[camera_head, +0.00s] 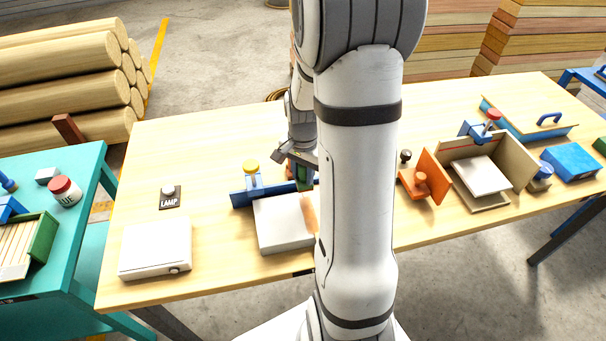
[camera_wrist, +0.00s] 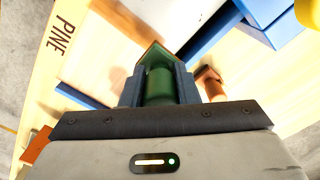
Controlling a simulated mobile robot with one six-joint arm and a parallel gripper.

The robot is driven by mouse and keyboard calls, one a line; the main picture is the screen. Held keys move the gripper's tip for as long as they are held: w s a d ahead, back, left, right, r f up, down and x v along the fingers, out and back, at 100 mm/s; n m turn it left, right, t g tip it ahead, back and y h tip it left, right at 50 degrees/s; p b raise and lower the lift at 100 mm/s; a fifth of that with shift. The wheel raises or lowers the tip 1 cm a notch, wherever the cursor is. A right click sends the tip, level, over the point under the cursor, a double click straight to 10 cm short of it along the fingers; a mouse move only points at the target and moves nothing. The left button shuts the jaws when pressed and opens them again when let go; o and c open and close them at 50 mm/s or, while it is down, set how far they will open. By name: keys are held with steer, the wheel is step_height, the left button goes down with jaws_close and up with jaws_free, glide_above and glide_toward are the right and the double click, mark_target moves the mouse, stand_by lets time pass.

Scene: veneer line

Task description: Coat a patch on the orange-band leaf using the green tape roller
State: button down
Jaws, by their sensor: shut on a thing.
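My gripper (camera_head: 302,160) points down over the middle of the table, partly hidden behind my own arm. It is shut on the green tape roller (camera_wrist: 158,85), whose green body shows between the fingers in the wrist view. In the head view the roller (camera_head: 303,181) is just behind a pale slab (camera_head: 280,224). An orange-tan strip (camera_head: 309,212) shows at the slab's right side, where my arm cuts off the view; I cannot tell for sure that this is the orange-band leaf. I cannot tell whether the roller touches anything.
A blue fence with a yellow knob (camera_head: 251,168) stands behind the slab. A white flat box (camera_head: 156,250) and a LAMP switch (camera_head: 169,197) are to the left.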

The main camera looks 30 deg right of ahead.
steer(key=shift+r, duration=0.35)
steer(key=shift+r, duration=0.1)
steer(key=shift+r+p, duration=1.1)
steer(key=shift+r, duration=0.4)
steer(key=shift+f, duration=0.1)
